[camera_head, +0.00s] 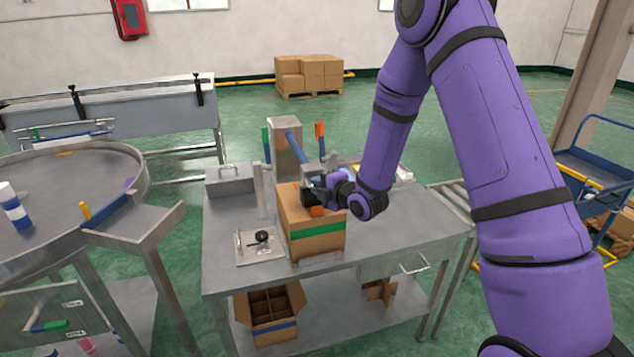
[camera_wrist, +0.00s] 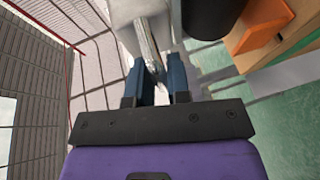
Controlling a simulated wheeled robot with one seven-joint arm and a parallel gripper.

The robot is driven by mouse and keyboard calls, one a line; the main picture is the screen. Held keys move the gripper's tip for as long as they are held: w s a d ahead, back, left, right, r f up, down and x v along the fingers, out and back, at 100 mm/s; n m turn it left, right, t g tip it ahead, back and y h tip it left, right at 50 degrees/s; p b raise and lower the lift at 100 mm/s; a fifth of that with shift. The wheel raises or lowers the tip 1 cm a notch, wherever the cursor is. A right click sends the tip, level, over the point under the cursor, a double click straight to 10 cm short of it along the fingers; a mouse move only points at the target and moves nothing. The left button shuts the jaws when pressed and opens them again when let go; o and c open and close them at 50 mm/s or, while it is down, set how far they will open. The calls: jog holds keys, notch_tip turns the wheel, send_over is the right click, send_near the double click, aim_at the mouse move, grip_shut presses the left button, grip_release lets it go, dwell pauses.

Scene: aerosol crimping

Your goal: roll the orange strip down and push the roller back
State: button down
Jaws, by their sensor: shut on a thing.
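The orange strip (camera_head: 317,211) shows as a short piece at the top front edge of the cardboard box (camera_head: 296,213), above a green band. In the wrist view the orange strip (camera_wrist: 260,28) stands out at an angle from the box. My gripper (camera_head: 312,192) is at the top of the box, just above the strip. In the wrist view its dark blue fingers (camera_wrist: 157,76) are shut on a grey metal piece (camera_wrist: 149,45), which seems part of the roller. A black cylinder (camera_wrist: 210,14), likely the roller itself, is beside it. My gripper hides much of the tool in the head view.
The box stands on a steel table (camera_head: 395,230). Left of it is a small plate with a black knob (camera_head: 262,237). Behind are a metal post (camera_head: 287,150) and upright green and orange handles. A lidded metal box (camera_head: 229,180) stands at the back left. The right tabletop is clear.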

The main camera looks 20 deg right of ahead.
jog(key=shift+s+f, duration=0.3)
jog(key=c, duration=1.5)
grip_release()
jog(key=o, duration=0.3)
jog(key=shift+w, duration=0.1)
jog(key=shift+o, duration=0.2)
jog(key=shift+r, duration=0.1)
jog(key=v, duration=1)
jog(key=shift+s+d, duration=0.2)
jog(key=shift+s, duration=0.15)
jog(key=shift+r, duration=0.2)
